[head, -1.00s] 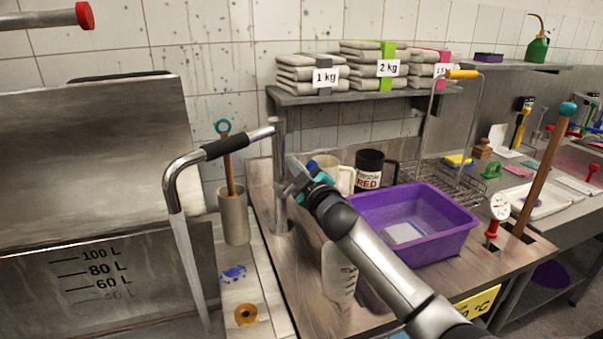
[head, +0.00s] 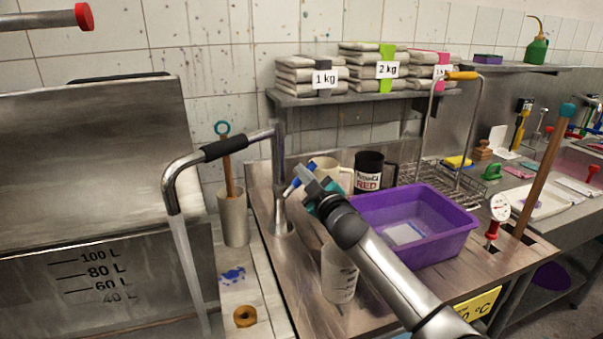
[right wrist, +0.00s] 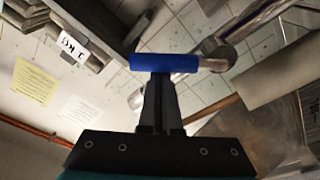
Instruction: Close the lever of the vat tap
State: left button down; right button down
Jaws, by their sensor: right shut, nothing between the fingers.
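The vat tap (head: 278,165) is a steel column on the counter, with a bent spout and black grip reaching left over the vat (head: 75,290). A pale stream runs down from the spout's mouth. The tap's lever (head: 293,186) sticks out up and to the right from the column and ends in a blue sleeve (right wrist: 165,62). My right gripper (head: 312,180) is shut and empty beside the lever. In the right wrist view its closed fingers (right wrist: 160,82) point at the blue sleeve, just below it; whether they touch it I cannot tell. My left gripper is not in view.
A clear jug (head: 339,272), a cream mug (head: 338,172) and a black mug (head: 368,172) stand near my arm. A purple basin (head: 440,250) and wire rack (head: 450,185) are to the right. A pot with a stick (head: 234,217) stands left of the column.

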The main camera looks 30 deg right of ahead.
jog(key=shift+d+f+m, duration=0.15)
jog(key=shift+f+m, duration=0.05)
jog(key=shift+m, duration=0.2)
jog(key=shift+s+d+f+m+h, duration=0.15)
jog(key=shift+d+f+m+h, duration=0.05)
jog(key=shift+d+f+m, duration=0.35)
jog(key=shift+s+d+f+m+h, duration=0.15)
jog(key=shift+d+f+m+h, duration=0.05)
jog(key=shift+d+f+m, duration=0.3)
jog(key=shift+f, duration=0.1)
